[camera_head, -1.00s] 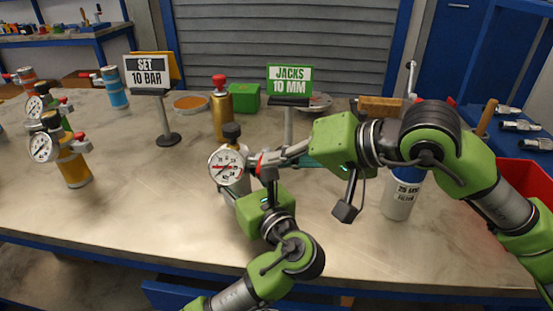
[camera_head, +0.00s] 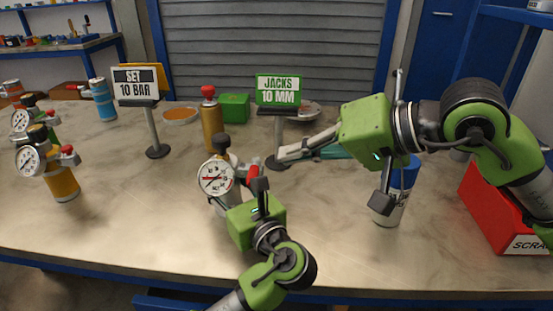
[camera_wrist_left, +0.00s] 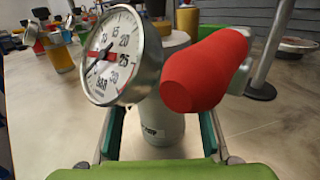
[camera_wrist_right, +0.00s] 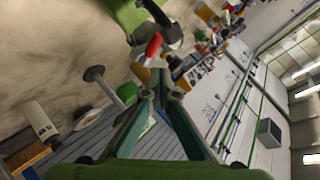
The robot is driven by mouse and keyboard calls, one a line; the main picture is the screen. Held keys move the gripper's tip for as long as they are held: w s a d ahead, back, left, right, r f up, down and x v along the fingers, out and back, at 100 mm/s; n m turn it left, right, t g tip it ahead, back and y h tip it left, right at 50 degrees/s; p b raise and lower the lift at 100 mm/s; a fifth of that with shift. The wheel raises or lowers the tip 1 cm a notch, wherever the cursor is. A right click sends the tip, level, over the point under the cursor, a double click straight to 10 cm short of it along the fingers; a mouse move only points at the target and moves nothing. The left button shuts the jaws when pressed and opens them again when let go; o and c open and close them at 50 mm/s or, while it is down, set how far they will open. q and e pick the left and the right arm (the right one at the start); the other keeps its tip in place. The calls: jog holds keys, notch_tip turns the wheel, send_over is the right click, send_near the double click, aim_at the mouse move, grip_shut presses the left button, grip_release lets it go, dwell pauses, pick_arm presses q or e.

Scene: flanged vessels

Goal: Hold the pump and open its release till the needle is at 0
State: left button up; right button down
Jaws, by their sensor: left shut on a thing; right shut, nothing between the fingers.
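The pump is a pale grey cylinder (camera_wrist_left: 163,122) with a black cap and a round white gauge (camera_head: 216,178). It stands upright at the table's front middle. My left gripper (camera_wrist_left: 160,135) is shut around its body, one finger on each side. The red release handle (camera_wrist_left: 205,70) sticks out on the pump's right side and also shows in the head view (camera_head: 252,174). The left wrist view shows a red line across the dial, but I cannot read the needle surely. My right gripper (camera_head: 286,155) is shut and empty, right of the handle and apart from it.
A gold bottle with a red cap (camera_head: 212,128) stands behind the pump. The "JACKS 10 MM" sign (camera_head: 278,90) is behind the right fingers. Other gauge pumps (camera_head: 62,182) are at left; a red scrap bin (camera_head: 495,212) at right.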

jog(key=s+d+r, duration=0.3)
jog(key=s, duration=0.1)
jog(key=shift+s+d+r, duration=0.15)
jog(key=shift+s, duration=0.2)
dwell(2.1)
pick_arm(q)
jog(key=o, duration=1.6)
